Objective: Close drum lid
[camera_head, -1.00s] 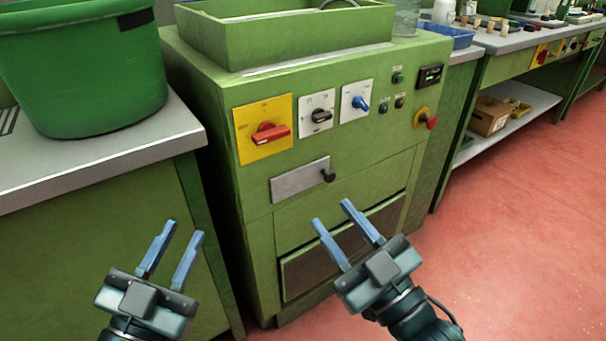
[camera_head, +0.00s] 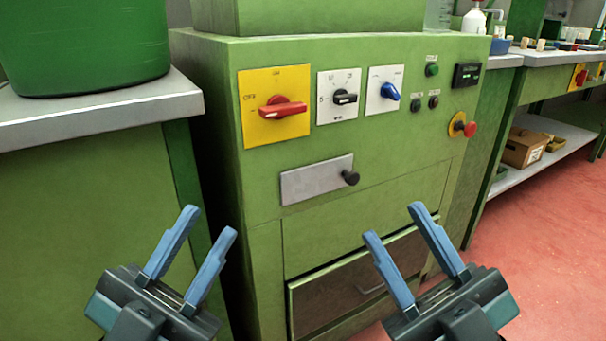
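A green machine cabinet (camera_head: 400,140) stands in front of me. On its front is a grey metal plate (camera_head: 305,182) with a black knob (camera_head: 350,178) at its right end; I cannot tell whether this belongs to the drum lid. No lid stands out as clearly open or shut. A dark panel with a handle (camera_head: 345,290) is low on the front, partly behind my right gripper. My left gripper (camera_head: 210,221) is open and empty, lower left of the plate. My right gripper (camera_head: 394,222) is open and empty, lower right of the knob.
A red switch (camera_head: 283,107) on a yellow plate, a black switch (camera_head: 345,97), a blue switch (camera_head: 389,91) and a red button (camera_head: 469,130) sit above. A green tub (camera_head: 85,45) stands on the left bench (camera_head: 100,115). Red floor (camera_head: 535,240) is clear at right.

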